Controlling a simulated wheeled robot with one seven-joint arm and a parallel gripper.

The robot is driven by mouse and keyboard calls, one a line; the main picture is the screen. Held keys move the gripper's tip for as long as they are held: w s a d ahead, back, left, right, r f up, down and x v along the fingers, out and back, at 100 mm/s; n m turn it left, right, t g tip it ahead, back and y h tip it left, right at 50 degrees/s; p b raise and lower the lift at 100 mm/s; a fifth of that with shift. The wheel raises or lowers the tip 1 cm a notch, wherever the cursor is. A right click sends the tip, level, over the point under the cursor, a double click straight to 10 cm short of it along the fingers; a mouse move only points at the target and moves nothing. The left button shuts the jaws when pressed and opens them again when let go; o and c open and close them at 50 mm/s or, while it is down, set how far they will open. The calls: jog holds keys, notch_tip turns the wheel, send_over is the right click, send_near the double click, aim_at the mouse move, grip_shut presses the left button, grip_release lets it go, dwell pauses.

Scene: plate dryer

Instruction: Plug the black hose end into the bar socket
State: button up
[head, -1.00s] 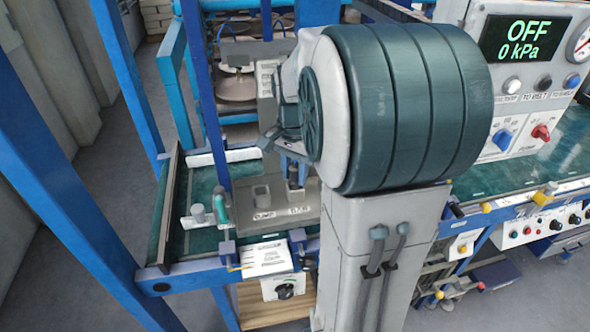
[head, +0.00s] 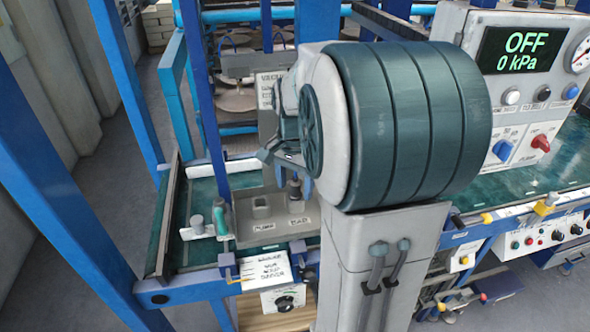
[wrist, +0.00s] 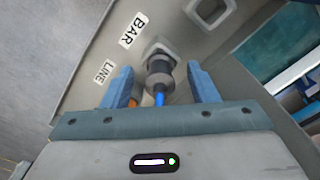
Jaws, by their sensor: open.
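The black hose end (wrist: 160,74) stands upright at the square socket beside the BAR label (wrist: 131,30) in the wrist view. A short blue piece (wrist: 159,99) shows at its near end. In the head view the black hose end (head: 295,188) stands above the BAR label (head: 299,221). I cannot tell how deep it sits in the socket. My gripper (wrist: 163,82) is open, with one finger on each side of the hose end and a gap on both sides. In the head view my gripper (head: 290,160) is partly hidden by my arm.
An empty square socket (head: 262,206) marked PUMP is left of the hose end on the grey tray (head: 250,238). A teal-green handle (head: 222,216) stands at the tray's left side. An orange part (wrist: 133,103) shows by the left finger. The panel (head: 526,45) reads OFF, 0 kPa.

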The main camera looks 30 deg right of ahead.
notch_tip(320, 180, up, 14)
jog(key=shift+f, duration=0.25)
dwell(0.6)
